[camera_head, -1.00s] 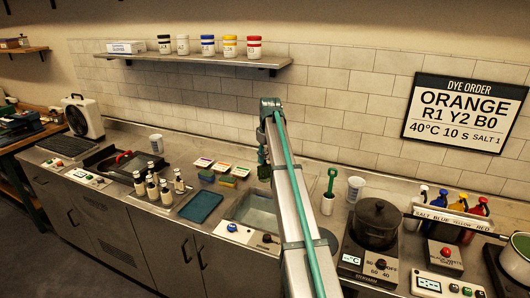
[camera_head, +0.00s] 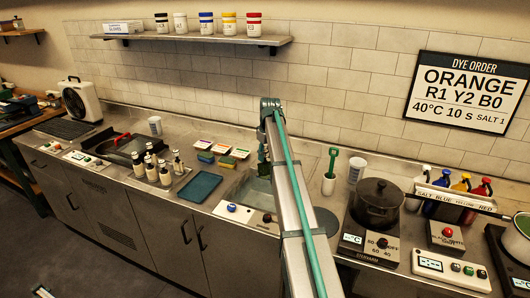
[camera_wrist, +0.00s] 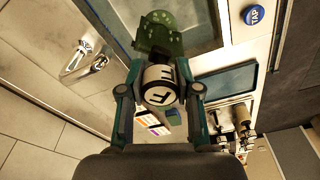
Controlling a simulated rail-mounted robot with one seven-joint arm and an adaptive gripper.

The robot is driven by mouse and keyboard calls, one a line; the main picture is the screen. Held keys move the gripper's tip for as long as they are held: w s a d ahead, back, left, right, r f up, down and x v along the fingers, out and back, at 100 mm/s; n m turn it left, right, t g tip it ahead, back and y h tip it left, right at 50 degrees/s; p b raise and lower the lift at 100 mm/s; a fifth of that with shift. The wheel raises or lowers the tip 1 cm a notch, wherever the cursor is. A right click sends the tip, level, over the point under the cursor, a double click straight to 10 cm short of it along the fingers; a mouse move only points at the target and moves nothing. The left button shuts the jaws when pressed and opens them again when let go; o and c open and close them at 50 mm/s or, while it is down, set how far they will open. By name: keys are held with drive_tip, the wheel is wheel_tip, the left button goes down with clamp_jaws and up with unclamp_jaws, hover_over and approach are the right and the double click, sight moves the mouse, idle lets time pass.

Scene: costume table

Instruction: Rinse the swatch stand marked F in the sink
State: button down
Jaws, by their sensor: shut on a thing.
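The swatch stand marked F (camera_wrist: 158,80) has a white round top with black F letters and a green dotted part (camera_wrist: 162,32) at its far end. In the wrist view my gripper (camera_wrist: 159,88) is shut on the white part, one finger on each side. The stand hangs over the sink (camera_wrist: 220,35). In the head view the sink (camera_head: 245,195) is partly behind my arm, and the gripper is mostly hidden. A blue TAP button (camera_wrist: 255,15) sits on the counter edge, also visible in the head view (camera_head: 231,208). I cannot make out running water.
A metal faucet (camera_wrist: 85,62) stands beside the sink. A green-handled tool in a cup (camera_head: 330,172), a white cup (camera_head: 356,168) and a black pot (camera_head: 377,200) stand right.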

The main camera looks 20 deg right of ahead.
wheel_tip(320, 180, down, 21)
drive_tip(key=b, duration=0.8)
idle(0.8)
drive_tip(key=shift+w, duration=0.1)
idle(0.6)
drive_tip(key=shift+w+a, duration=0.75)
drive_tip(key=shift+s+d, duration=1.55)
drive_tip(key=shift+s, duration=0.15)
drive_tip(key=shift+w+a, duration=0.1)
drive_tip(key=shift+w, duration=0.05)
drive_tip(key=shift+w+a, duration=1.45)
drive_tip(key=shift+w, duration=0.1)
drive_tip(key=shift+s+d, duration=0.1)
